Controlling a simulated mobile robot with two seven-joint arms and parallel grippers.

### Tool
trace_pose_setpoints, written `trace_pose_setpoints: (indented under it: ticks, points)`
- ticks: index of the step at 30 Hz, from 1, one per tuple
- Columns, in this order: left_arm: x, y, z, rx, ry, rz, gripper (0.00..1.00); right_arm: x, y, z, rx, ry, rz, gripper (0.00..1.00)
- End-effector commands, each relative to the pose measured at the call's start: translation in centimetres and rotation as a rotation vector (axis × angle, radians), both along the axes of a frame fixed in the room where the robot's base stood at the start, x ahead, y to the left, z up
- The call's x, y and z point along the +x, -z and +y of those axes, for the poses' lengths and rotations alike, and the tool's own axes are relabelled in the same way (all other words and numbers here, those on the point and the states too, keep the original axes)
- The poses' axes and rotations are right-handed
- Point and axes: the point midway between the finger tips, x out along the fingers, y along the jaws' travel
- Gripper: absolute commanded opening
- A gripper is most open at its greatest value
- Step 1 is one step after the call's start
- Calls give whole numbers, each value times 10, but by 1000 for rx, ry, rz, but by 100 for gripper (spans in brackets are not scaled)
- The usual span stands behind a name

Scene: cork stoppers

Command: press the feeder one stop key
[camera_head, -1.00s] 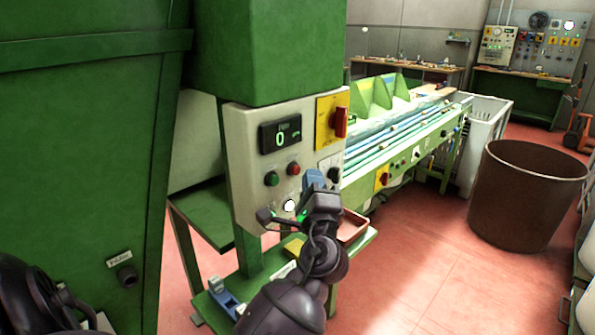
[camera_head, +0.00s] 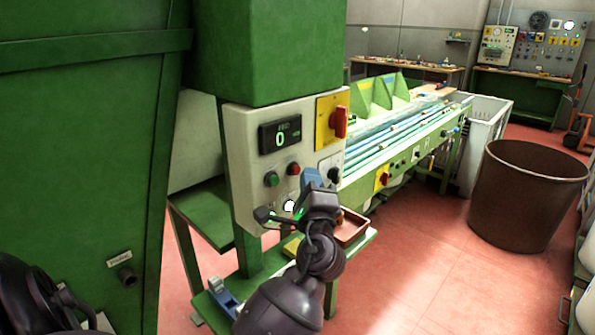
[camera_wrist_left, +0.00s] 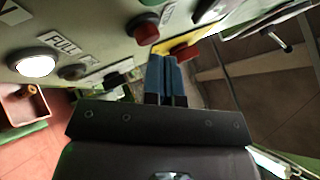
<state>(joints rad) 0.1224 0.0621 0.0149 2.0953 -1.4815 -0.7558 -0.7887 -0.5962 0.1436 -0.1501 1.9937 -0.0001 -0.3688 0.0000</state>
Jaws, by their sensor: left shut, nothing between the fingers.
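The pale control box (camera_head: 240,170) on the green column carries a display showing a green 0 (camera_head: 280,137). Below it are a green key (camera_head: 272,179) and a red key (camera_head: 293,169), the likely stop key; its label is unreadable. My left gripper (camera_head: 311,176) is shut and empty, its blue fingers in front of the panel, right of and below the red key. In the left wrist view the shut fingers (camera_wrist_left: 166,65) point at the panel, with a red key (camera_wrist_left: 143,28) left of the tips. I cannot tell whether they touch anything. My right gripper is not in view.
A red rotary switch (camera_head: 341,122) on a yellow plate and a black knob (camera_head: 334,174) sit right of the keys. A lit white lamp (camera_head: 289,205) is lower; its FULL label shows in the wrist view. A reddish tray (camera_head: 352,228) lies below. A brown bin (camera_head: 520,195) stands right.

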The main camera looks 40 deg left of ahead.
Motion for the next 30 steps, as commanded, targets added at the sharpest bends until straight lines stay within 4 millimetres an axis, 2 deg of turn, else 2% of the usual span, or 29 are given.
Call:
trace_pose_setpoints:
  ticks: [11,30]
  points:
    - [0,0,2,0,0,0,0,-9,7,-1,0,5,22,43]
    - [1,0,7,0,0,0,0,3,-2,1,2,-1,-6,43]
